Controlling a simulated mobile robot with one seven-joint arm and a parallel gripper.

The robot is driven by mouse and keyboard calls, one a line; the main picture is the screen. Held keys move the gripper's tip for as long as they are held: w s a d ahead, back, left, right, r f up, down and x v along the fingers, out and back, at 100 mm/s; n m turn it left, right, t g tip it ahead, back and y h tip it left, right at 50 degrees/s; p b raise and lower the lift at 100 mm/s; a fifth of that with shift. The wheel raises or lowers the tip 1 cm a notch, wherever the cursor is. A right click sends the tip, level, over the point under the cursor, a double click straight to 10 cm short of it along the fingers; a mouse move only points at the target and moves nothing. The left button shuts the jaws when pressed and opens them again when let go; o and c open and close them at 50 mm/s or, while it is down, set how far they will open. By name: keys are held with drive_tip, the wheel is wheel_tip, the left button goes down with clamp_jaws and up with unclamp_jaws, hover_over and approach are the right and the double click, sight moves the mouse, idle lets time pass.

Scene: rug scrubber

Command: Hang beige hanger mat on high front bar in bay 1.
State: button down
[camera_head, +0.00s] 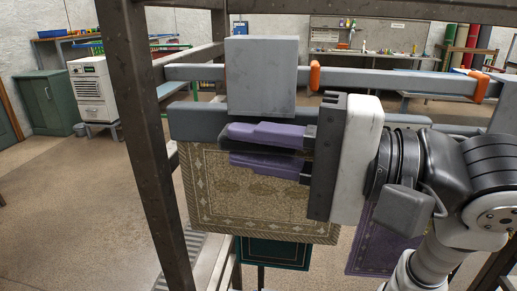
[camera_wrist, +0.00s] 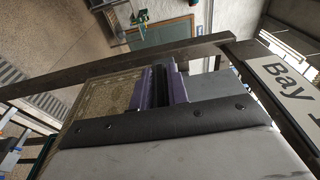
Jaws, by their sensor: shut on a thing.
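The beige hanger mat (camera_head: 262,205) hangs upright from a grey top rail (camera_head: 195,118) with a tall grey plate (camera_head: 262,75) rising from it. My gripper (camera_head: 229,147) reaches in from the right, its purple fingers shut on the hanger just below the rail. The grey front bar (camera_head: 410,79) runs behind the plate, which covers part of it and stands above it. I cannot tell whether the plate's hook rests on the bar or is in front of it. In the wrist view the mat (camera_wrist: 108,95) lies beyond my purple fingers (camera_wrist: 160,82).
Orange stops (camera_head: 314,75) (camera_head: 480,86) sit on the bar to the plate's right. A dark rack post (camera_head: 150,130) stands to the left. A green mat (camera_head: 272,254) and a purple mat (camera_head: 385,240) hang lower behind. A Bay sign (camera_wrist: 288,85) shows at the wrist view's right.

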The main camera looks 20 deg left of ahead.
sight(268, 119)
drive_tip(key=shift+w+a, duration=0.35)
drive_tip(key=shift+w, duration=0.85)
drive_tip(key=shift+w+a, duration=0.3)
drive_tip(key=shift+w, duration=0.95)
drive_tip(key=shift+w+a, duration=0.35)
drive_tip(key=shift+w, duration=0.85)
drive_tip(key=shift+s+f+b, duration=0.1)
drive_tip(key=shift+f+b, duration=1)
drive_tip(key=shift+f, duration=0.15)
drive_tip(key=shift+s+d, duration=0.15)
drive_tip(key=shift+s, duration=0.1)
drive_tip(key=shift+f, duration=0.45)
